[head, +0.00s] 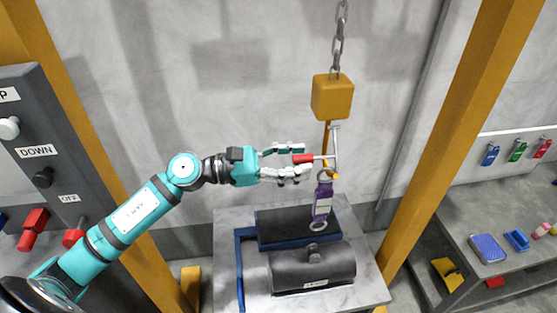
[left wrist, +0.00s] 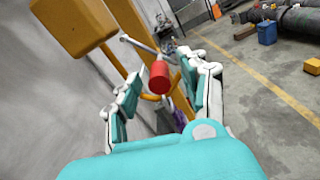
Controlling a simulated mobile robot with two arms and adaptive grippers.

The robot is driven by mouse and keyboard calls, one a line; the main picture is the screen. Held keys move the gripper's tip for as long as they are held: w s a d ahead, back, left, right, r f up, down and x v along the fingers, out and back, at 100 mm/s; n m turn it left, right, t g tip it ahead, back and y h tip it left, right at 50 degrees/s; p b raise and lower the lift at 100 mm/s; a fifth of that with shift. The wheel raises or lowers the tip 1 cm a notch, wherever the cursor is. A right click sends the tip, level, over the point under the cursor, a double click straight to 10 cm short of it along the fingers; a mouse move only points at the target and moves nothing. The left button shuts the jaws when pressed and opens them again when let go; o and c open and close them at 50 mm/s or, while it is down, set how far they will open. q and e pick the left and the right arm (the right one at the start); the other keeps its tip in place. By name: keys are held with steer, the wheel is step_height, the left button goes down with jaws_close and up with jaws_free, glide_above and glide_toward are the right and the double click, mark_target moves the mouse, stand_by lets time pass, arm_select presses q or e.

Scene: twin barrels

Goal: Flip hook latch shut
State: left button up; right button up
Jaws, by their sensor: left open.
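The hook latch is a grey metal bar (head: 335,148) on the yellow hook (head: 326,135), with a red-tipped handle (head: 303,158) pointing left. My left gripper (head: 304,160) is open, its fingers above and below the red tip. In the left wrist view, the red tip (left wrist: 159,75) lies between the open fingers (left wrist: 165,72); contact cannot be told. Whether the latch closes the hook's mouth cannot be told. My right gripper is not in view.
A yellow block (head: 333,97) on a chain (head: 339,35) carries the hook. A yellow post (head: 458,150) stands right; a grey control panel (head: 45,130) stands left.

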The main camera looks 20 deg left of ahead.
arm_select(q)
steer(key=v, duration=1.1)
steer(key=shift+s+a, duration=0.2)
steer(key=shift+a, duration=0.05)
